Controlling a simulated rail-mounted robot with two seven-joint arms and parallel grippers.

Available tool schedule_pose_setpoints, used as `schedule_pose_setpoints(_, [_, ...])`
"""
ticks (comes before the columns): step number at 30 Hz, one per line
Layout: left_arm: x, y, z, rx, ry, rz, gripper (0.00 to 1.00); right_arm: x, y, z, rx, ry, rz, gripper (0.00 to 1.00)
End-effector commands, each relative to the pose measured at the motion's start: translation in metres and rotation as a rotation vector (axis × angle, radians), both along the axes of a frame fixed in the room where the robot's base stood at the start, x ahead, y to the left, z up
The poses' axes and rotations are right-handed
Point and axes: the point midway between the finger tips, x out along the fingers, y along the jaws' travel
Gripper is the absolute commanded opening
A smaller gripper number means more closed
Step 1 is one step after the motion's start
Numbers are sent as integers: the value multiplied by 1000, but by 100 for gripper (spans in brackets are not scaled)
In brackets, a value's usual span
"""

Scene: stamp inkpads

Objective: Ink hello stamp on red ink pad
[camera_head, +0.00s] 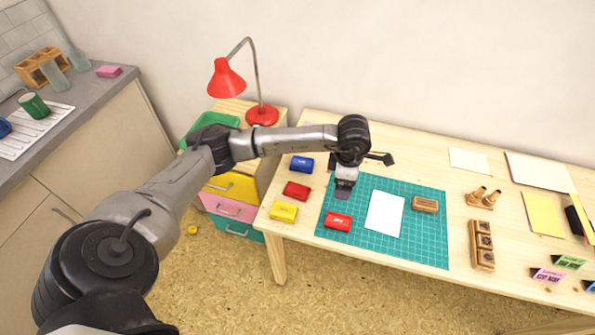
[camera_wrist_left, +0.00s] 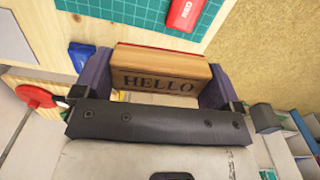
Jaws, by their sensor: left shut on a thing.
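My left gripper (camera_head: 344,190) is shut on the wooden hello stamp (camera_wrist_left: 162,75). In the left wrist view the stamp sits between both fingers, with HELLO on the side facing the camera and a thin red strip along its far edge. The gripper is over the left part of the green mat. A red ink pad piece labelled RED (camera_wrist_left: 185,14) lies on the mat; it also shows in the head view (camera_head: 338,221), below the gripper in the picture. Another red piece (camera_head: 297,190) lies on the table left of the mat. My right gripper is out of view.
Blue (camera_head: 302,164) and yellow (camera_head: 283,212) pads lie left of the green mat (camera_head: 430,246). White paper (camera_head: 385,214) and a wooden block (camera_head: 425,204) lie on the mat. Stamp holders (camera_head: 482,245) stand to the right. A red lamp (camera_head: 226,80) stands behind my left arm.

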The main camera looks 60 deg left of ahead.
Motion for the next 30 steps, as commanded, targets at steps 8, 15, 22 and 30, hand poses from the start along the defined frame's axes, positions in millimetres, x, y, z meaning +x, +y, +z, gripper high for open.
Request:
schedule_pose_setpoints(8, [-42, 70, -40, 4, 2, 773, 73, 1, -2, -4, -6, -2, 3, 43])
schedule_pose_setpoints(15, [-66, 108, -51, 3, -1, 1208, 73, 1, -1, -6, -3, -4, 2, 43])
schedule_pose_setpoints(22, [-75, 122, -55, -2, -3, 1381, 73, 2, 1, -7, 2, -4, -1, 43])
schedule_pose_setpoints(30, [-76, 124, -66, -2, -2, 1402, 73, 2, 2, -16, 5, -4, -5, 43])
